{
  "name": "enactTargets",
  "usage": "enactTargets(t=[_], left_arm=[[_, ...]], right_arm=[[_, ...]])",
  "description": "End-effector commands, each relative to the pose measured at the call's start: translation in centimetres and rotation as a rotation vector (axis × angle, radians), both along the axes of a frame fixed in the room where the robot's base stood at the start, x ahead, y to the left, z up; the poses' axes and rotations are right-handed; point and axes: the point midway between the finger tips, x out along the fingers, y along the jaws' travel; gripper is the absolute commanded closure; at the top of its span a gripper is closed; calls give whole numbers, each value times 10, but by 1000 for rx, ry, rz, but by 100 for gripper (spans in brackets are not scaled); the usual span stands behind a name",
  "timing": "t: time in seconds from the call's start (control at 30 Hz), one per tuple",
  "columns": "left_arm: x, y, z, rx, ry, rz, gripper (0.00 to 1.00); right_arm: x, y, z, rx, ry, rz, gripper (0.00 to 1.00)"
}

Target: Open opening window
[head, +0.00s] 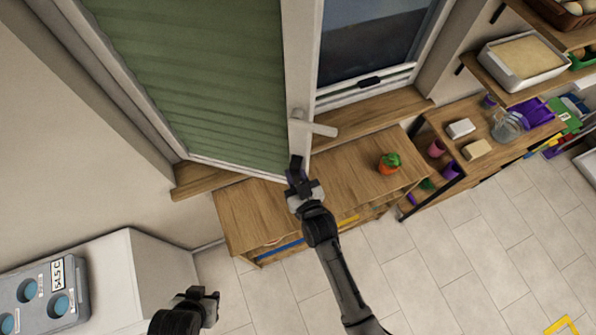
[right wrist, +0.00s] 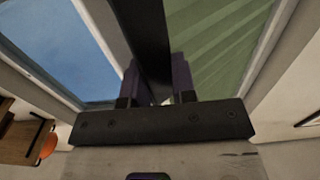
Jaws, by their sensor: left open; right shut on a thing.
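The opening window is a white-framed sash (head: 301,70) with a green pleated blind (head: 200,75), at the upper left of the head view. A white lever handle (head: 318,128) on its right stile points to the right. The sash appears to stand ajar, its free edge out over the cabinet. My right gripper (head: 297,172) is below the handle, shut on the sash's edge. In the right wrist view its two fingers (right wrist: 157,88) straddle a dark upright edge, with the green blind at right. My left gripper (head: 212,299) is open and empty at the bottom, away from the window.
A wooden cabinet (head: 245,210) stands under the window with an orange-and-green plant-like object (head: 389,163) on top. A second pane (head: 365,40) with a black latch is to the right. Shelves with a tray (head: 522,60) and a glass jug (head: 506,126) are further right.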

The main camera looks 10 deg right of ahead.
Motion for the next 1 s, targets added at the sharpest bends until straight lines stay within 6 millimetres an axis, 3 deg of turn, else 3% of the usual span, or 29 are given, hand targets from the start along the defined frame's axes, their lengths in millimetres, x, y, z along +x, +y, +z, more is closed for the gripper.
enactTargets(t=[0.07, 0.1, 0.33, 0.67, 1.0], left_arm=[[0, 1, 0, 3, 1, -2, 57], [0, 1, 0, 4, 0, -3, 57], [0, 3, -1, 11, 0, -7, 57], [0, 2, -2, 7, 0, -5, 57], [0, -1, -16, -4, 0, 3, 57]], right_arm=[[0, 3, -1, -3, 2, 4, 100], [0, 3, -1, -3, 2, 4, 71], [0, 1, -1, -3, 2, 2, 49], [-5, -1, -2, -3, 2, 1, 49], [-62, -16, -4, -3, 4, 1, 49]])
